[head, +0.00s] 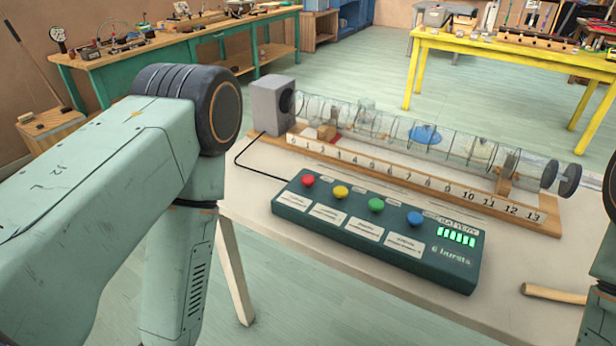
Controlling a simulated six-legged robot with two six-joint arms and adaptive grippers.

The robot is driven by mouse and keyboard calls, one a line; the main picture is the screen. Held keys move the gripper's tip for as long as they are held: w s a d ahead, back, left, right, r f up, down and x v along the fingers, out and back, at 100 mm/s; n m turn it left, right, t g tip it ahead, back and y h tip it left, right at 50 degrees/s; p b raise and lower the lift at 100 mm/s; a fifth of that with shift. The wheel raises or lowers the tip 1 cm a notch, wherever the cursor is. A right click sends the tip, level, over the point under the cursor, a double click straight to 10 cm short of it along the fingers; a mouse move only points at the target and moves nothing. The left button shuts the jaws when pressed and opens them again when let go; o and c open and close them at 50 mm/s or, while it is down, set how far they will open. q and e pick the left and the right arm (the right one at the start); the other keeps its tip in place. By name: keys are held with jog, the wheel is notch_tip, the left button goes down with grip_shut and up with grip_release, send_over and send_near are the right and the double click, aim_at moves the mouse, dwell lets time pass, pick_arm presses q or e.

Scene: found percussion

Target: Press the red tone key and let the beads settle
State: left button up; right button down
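The red tone key (308,180) is a round button at the left end of a dark teal control box (380,262) on the white table. Yellow (341,191), green (376,205) and blue (415,218) keys follow to its right. The box has a row of lit green bars and the words "6 bursts". Behind it a long clear tube (390,125) lies on a wooden base with a numbered scale (400,178), with a grey speaker box (272,104) at its left end. Individual beads are too small to make out. Neither gripper is in view; my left arm fills the left side.
A wooden stick (553,293) lies at the table's right front. A black cable joins the speaker and the control box. A green workbench (180,50) stands back left and a yellow table (500,45) back right, both with items on top.

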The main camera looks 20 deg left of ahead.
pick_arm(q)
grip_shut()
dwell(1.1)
